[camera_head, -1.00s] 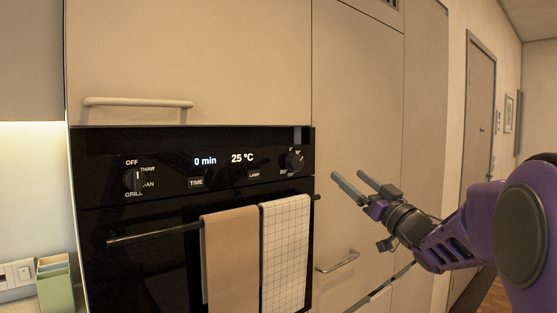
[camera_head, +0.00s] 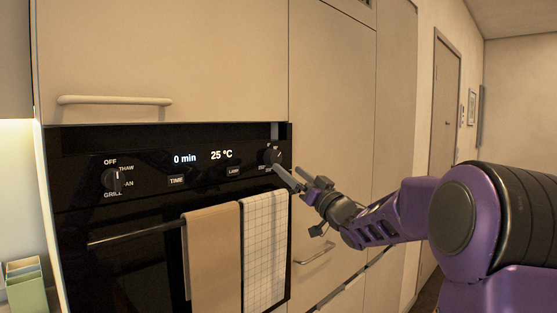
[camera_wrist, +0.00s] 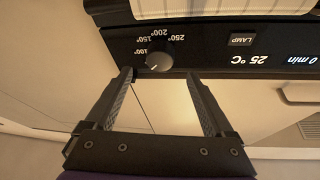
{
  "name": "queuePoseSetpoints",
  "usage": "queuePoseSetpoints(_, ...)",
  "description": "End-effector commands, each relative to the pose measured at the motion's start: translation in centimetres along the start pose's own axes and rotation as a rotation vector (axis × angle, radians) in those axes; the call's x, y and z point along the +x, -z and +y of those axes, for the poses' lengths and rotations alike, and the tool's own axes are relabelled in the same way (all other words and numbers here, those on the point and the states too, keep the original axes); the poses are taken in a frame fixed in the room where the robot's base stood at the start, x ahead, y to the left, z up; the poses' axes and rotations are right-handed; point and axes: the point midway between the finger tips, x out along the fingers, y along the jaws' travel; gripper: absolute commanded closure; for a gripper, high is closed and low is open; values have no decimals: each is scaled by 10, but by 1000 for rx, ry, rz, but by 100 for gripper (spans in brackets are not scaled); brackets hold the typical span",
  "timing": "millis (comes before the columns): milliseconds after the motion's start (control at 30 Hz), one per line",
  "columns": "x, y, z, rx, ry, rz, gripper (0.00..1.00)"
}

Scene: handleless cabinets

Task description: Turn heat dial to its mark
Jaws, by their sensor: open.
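The heat dial (camera_head: 272,157) is a round black knob at the right end of the oven's control panel. In the wrist view the heat dial (camera_wrist: 159,56) appears upside down, with a pale pointer line and numbers from 100° to 250° around it. My gripper (camera_head: 291,175) is open, with its fingers by the panel's right end. In the wrist view my gripper (camera_wrist: 160,75) has its two fingertips apart, the left one close to the dial and the right one farther off. Nothing is between the fingers. Whether a finger touches the dial cannot be told.
The display reads 25 °C (camera_head: 222,155) and 0 min. A left knob (camera_head: 112,180) sits by OFF, THAW and GRILL labels. A tan towel (camera_head: 213,262) and a checked towel (camera_head: 264,250) hang on the oven bar. A cabinet handle (camera_head: 314,254) sits below my gripper.

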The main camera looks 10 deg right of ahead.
Motion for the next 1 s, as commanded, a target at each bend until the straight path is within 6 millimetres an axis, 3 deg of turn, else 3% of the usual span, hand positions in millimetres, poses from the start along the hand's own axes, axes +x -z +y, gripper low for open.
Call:
queuePoseSetpoints(100, 26, 1, -1, 1, 3, 2, 12)
queuePoseSetpoints(300, 53, 0, -1, 0, 2, 1, 12)
queuePoseSetpoints(733, 62, 0, 0, -1, 0, 0, 12)
queuePoseSetpoints(1000, 62, 0, 0, -1, 0, 0, 61)
